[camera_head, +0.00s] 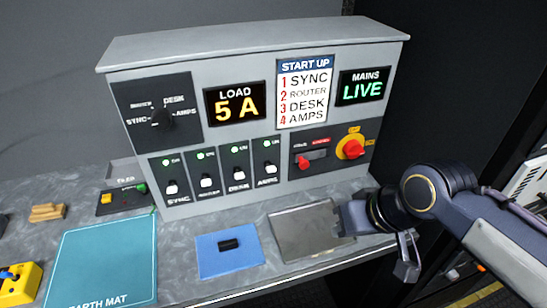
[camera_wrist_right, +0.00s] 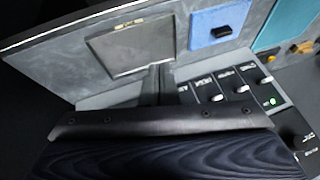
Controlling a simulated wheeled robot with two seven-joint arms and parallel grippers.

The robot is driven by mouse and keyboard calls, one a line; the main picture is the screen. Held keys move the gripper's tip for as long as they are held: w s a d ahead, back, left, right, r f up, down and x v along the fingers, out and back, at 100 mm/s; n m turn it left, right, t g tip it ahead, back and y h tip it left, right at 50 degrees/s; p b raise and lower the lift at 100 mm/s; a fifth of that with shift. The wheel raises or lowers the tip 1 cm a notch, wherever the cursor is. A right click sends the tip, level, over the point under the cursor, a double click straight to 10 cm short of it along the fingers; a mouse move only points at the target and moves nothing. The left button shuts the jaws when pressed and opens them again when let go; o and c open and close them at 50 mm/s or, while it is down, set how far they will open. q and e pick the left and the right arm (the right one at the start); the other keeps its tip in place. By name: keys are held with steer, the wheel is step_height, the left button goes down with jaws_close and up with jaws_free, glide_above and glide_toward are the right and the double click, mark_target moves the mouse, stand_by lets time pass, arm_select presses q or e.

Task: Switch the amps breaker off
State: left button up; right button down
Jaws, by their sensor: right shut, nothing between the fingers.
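The amps breaker (camera_head: 270,168) is the rightmost of the row of switches on the grey panel's lower front. Its lever is white and the lamp above it is lit green. My right gripper (camera_head: 343,222) is shut and empty. It is low over the metal plate on the counter, to the right of the amps breaker and apart from it. In the right wrist view, my gripper (camera_wrist_right: 161,72) points toward the counter, with the breaker row (camera_wrist_right: 215,97) to its right. My gripper body hides part of the panel there. My left gripper is not in view.
The sync, router and desk breakers (camera_head: 238,174) beside it also have green lamps. A red switch (camera_head: 312,162) and a red knob on yellow (camera_head: 351,149) are to the right. A metal plate (camera_head: 300,232) and blue pad (camera_head: 220,263) lie in front.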

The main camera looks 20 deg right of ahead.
steer(key=w+a+r+h, duration=0.1)
steer(key=w+a+r, duration=0.1)
steer(key=w+r, duration=0.2)
steer(key=w+a+r, duration=0.2)
steer(key=w+r, duration=0.2)
steer(key=w, duration=0.5)
steer(key=w+a+r+n+h, duration=0.1)
steer(key=w+a+r, duration=0.2)
steer(key=w, duration=0.4)
steer(key=shift+r+h, duration=0.3)
steer(key=shift+r, duration=0.35)
steer(key=shift+a, duration=0.1)
glide_above(271, 166)
step_height(271, 166, down, 9)
steer(key=shift+s+f, duration=0.1)
steer(key=shift+s, duration=0.05)
steer(key=shift+s+f, duration=0.3)
steer(key=shift+f, duration=0.65)
steer(key=shift+s+f, duration=0.3)
steer(key=shift+f, duration=0.6)
